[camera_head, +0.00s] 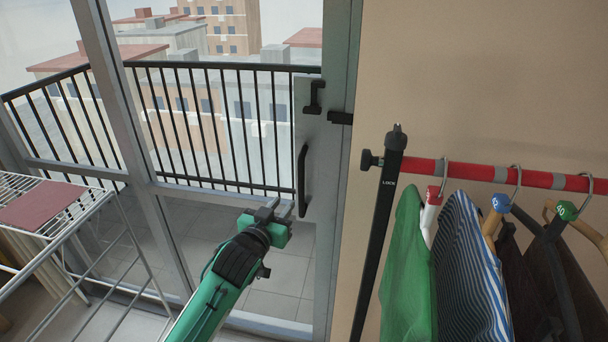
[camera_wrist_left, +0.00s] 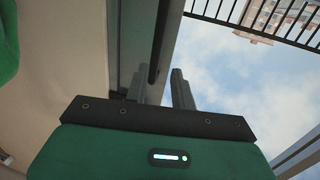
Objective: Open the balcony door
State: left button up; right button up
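The balcony door (camera_head: 142,160) is a grey-framed glass door with a railing seen through it. It looks closed. Its black vertical pull handle (camera_head: 303,180) is on the right stile, below a small black latch (camera_head: 314,97). My left gripper (camera_head: 279,207) is just left of and a little below the handle, with its two fingers apart and nothing seen between them. In the left wrist view, the fingers (camera_wrist_left: 168,88) stand near a dark bar (camera_wrist_left: 160,40) that looks like the handle. Contact cannot be told. My right gripper is in neither view.
A clothes rack with a red rail (camera_head: 470,172) and a black post (camera_head: 380,225) stands at the right, holding several garments on hangers. A white drying rack (camera_head: 75,225) with a reddish cloth (camera_head: 42,204) stands at the left. A beige wall (camera_head: 490,80) is right of the door.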

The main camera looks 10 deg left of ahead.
aim_at(300, 176)
pick_arm(q)
jog(key=w+d+p, duration=0.1)
jog(key=w, duration=0.3)
jog(key=w+d+r+p, duration=0.1)
jog(key=w, duration=0.3)
jog(key=w+d+r+p, duration=0.1)
jog(key=w, duration=0.4)
jog(key=shift+r, duration=0.2)
grip_shut()
